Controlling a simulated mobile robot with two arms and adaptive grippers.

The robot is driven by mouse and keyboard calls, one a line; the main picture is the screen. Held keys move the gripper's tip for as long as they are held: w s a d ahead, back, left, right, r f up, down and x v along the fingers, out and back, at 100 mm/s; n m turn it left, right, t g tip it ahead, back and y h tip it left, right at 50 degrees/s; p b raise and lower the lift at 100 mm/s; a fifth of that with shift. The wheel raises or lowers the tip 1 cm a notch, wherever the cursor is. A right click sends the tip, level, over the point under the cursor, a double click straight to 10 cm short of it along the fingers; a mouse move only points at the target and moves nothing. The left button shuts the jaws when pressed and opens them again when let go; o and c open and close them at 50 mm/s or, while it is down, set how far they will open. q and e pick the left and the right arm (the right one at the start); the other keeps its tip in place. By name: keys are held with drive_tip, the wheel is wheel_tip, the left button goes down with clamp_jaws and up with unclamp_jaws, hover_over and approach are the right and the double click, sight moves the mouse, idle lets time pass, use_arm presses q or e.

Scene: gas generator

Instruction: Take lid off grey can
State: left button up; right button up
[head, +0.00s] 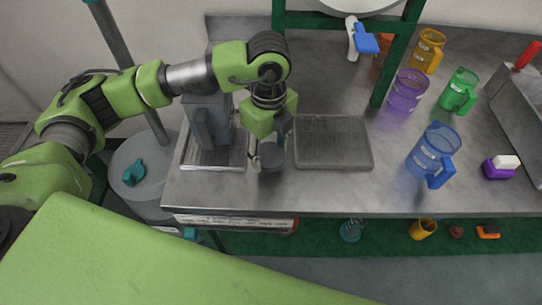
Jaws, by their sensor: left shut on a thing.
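A small round dark grey can (271,159) is at the front of the steel worktop, between a tray with a grey machine and a flat metal plate. My left gripper (268,148) reaches down over it from above and is shut on it at its top. The gripper hides part of the can. I cannot make out the lid apart from the can, nor whether the fingers hold the lid or the body. I cannot tell whether the can touches the worktop. My right gripper is not in view.
The grey machine (208,122) is close on the left. The flat metal plate (333,142) is just right. Blue (433,150), purple (407,90), green (460,90) and yellow (428,49) jugs stand further right. A large grey drum (150,205) with a teal cap stands left of the worktop.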

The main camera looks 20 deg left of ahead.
sight(271, 153)
use_arm(q)
drive_tip(key=f, duration=0.2)
drive_tip(key=f+p, duration=0.1)
drive_tip(key=shift+w+d+f, duration=0.15)
drive_tip(key=shift+w, duration=0.15)
drive_tip(key=shift+f, duration=0.25)
drive_tip(key=shift+f, duration=0.1)
drive_tip(key=shift+f, duration=0.15)
drive_tip(key=o, duration=1.2)
drive_tip(key=shift+o, duration=0.2)
